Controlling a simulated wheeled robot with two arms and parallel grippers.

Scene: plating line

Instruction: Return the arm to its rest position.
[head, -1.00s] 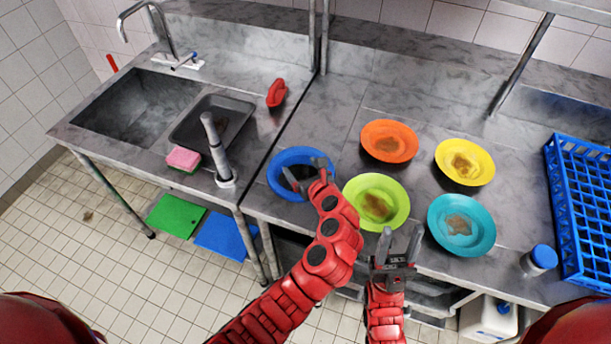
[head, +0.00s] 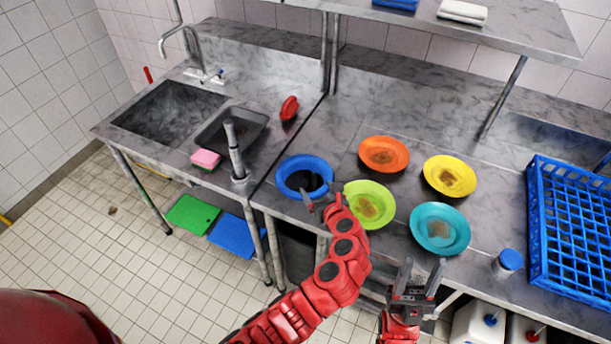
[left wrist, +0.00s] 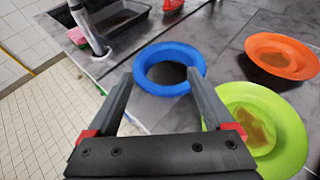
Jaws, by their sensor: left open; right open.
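My left gripper (head: 322,199) is open and empty, above the front edge of the counter by the blue plate (head: 283,182). In the left wrist view its two fingers (left wrist: 158,80) are spread wide, with the blue plate (left wrist: 143,62) beyond them and nothing between them. The blue plate has a dark patch in its middle. My right gripper (head: 422,274) is open and empty, in front of the counter below the teal plate (head: 440,247).
Green (head: 369,226), orange (head: 384,138) and yellow (head: 449,160) plates with brown stains lie on the counter. A blue rack (head: 537,225) and blue-capped container (head: 510,259) are at right. The sink (head: 165,118) and pink sponge (head: 205,158) are at left. A shelf (head: 525,35) hangs above.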

